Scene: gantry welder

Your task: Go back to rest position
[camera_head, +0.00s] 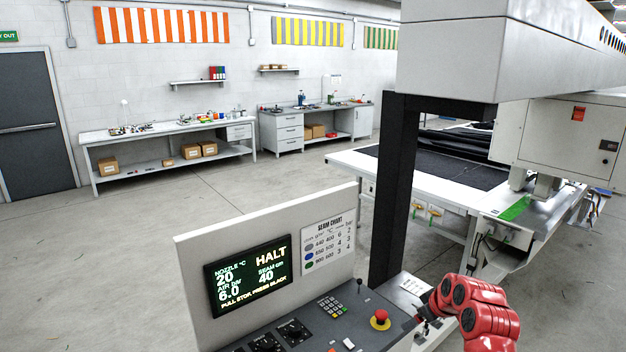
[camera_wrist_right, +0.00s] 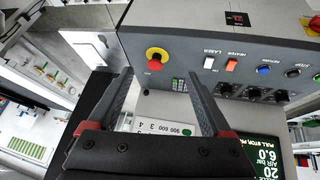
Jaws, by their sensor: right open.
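My right gripper (camera_wrist_right: 163,88) is open and empty in the right wrist view. Its two dark fingers stand apart over the control console (camera_wrist_right: 138,18). The red stop button with its yellow collar (camera_wrist_right: 157,58) lies beyond the gap between the fingertips, apart from them. In the head view my red right arm comes in at the lower right, beside the console, and the stop button (camera_head: 380,319) is left of it. The console display (camera_head: 248,279) reads HALT, with nozzle 20, air 6.0, seam 40 and a line about pulling stop and pressing black. My left gripper is not in view.
A seam chart (camera_head: 328,243) is on the console's upright panel. A black post (camera_head: 394,190) rises behind the console, close to my right arm. The welder's table (camera_head: 350,160) stands at right under the gantry beam (camera_head: 470,50). Open floor lies left, before the workbenches (camera_head: 150,131).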

